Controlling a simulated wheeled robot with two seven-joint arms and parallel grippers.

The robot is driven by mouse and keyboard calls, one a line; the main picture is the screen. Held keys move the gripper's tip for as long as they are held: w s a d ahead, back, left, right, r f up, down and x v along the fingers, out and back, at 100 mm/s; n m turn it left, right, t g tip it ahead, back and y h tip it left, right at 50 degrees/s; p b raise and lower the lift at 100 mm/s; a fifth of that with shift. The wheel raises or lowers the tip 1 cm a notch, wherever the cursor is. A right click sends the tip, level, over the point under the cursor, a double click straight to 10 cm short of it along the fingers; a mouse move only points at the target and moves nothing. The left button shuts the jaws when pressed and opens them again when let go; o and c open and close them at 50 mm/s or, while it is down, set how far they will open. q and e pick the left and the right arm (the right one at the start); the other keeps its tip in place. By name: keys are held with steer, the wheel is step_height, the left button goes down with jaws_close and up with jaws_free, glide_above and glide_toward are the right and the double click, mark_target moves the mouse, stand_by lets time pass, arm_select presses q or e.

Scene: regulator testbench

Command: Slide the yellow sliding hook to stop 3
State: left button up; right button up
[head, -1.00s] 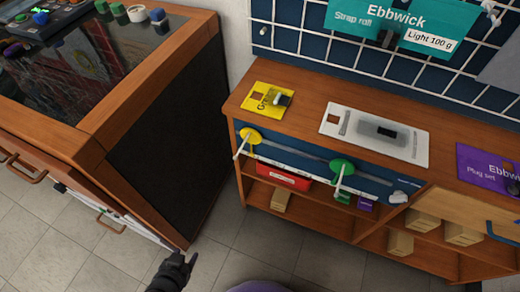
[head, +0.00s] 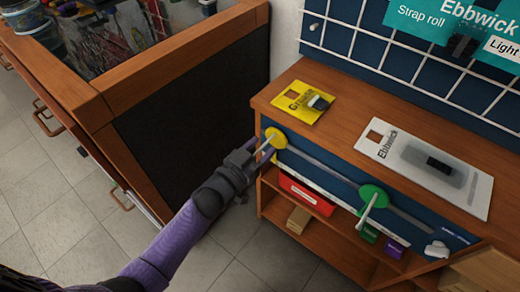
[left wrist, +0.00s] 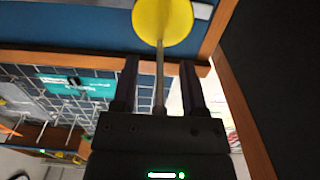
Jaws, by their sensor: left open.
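The yellow sliding hook (head: 276,138) is at the left end of the grey rail (head: 318,163) on the blue shelf front. Its white peg sticks out toward me. My left gripper (head: 261,153) is at this peg, with its arm coming from the lower left. In the left wrist view the yellow disc (left wrist: 162,20) is just beyond the fingertips. The peg (left wrist: 160,75) lies between the two fingers of my open gripper (left wrist: 160,68), with gaps on both sides. Stop 3 cannot be made out. My right gripper is out of view.
A green sliding hook (head: 373,196) sits farther right on the rail, its peg sticking out. A white piece (head: 437,250) is near the rail's right end. A wooden cabinet (head: 180,110) stands close on the left. A red box (head: 306,195) lies on the shelf below.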

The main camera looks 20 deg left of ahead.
arm_select(q)
jaws_close()
stand_by(0.5)
stand_by(0.9)
